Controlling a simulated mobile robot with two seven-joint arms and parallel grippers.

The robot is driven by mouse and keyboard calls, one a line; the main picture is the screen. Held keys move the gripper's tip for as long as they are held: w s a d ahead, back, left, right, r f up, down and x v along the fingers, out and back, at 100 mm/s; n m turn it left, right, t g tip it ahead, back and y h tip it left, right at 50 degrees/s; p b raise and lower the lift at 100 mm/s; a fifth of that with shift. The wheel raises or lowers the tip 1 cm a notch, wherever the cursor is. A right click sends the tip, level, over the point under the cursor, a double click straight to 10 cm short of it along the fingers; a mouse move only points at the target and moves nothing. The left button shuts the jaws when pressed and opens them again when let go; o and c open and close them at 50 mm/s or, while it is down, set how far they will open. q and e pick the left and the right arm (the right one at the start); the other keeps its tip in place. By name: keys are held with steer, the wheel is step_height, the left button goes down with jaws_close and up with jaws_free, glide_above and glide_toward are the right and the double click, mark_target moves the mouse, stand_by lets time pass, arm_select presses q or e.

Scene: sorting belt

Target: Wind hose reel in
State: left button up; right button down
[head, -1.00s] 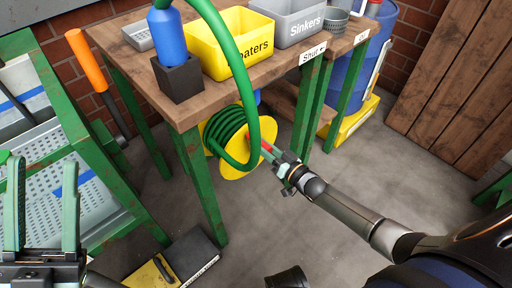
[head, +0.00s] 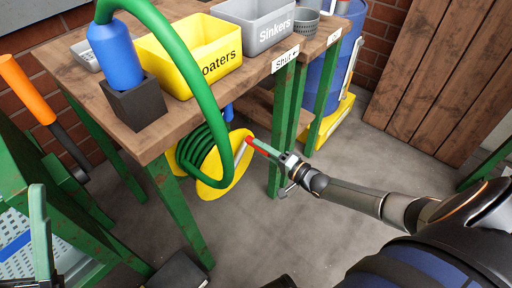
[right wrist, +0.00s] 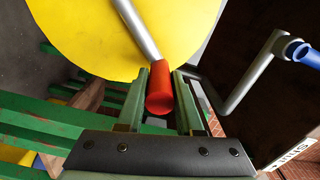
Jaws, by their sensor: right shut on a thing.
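The hose reel has a yellow disc (head: 238,172) and green hose (head: 195,155) coiled on it, under the table's front corner. One length of hose arches up to a blue nozzle (head: 116,55) seated in a dark block on the table. My right gripper (head: 262,147) is shut on the reel's red crank handle (right wrist: 160,88), which lies between the fingers in the right wrist view. The grey crank arm (right wrist: 137,28) runs from the handle across the yellow disc. My left gripper (head: 40,230) shows only partly at the lower left edge; its finger opening cannot be judged.
The wooden table (head: 75,75) with green legs carries a yellow bin (head: 190,60) marked "oaters" and a grey bin (head: 255,25) marked "Sinkers". A blue drum (head: 325,70) stands behind. A grey crank with a blue grip (right wrist: 262,70) is beside the reel. Open floor lies below.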

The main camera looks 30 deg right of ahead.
arm_select(q)
steer(key=shift+n, duration=0.3)
steer(key=shift+d+f+b, duration=0.2)
steer(key=shift+f+b, duration=0.75)
steer(key=shift+f, duration=0.35)
steer(key=shift+d+f+b, duration=0.15)
steer(key=shift+f+b, duration=0.8)
steer(key=shift+f, duration=0.3)
arm_select(e)
steer(key=shift+w+d+f+m, duration=0.2)
steer(key=shift+d+f+m, duration=0.35)
steer(key=shift+f+m, duration=0.25)
steer(key=shift+w+d+f+m, duration=0.15)
steer(key=shift+d+f+m, duration=0.4)
steer(key=shift+f, duration=0.3)
steer(key=shift+a+f, duration=0.1)
steer(key=c, duration=0.6)
jaws_free()
arm_select(q)
steer(key=shift+w, duration=0.1)
steer(key=shift+a+r+p, duration=0.15)
steer(key=shift+r+p, duration=0.75)
steer(key=shift+r, duration=0.15)
steer(key=shift+a+r+p, duration=0.1)
steer(key=shift+r+p, duration=0.8)
steer(key=shift+r, duration=0.1)
arm_select(e)
steer(key=shift+v, duration=6.3)
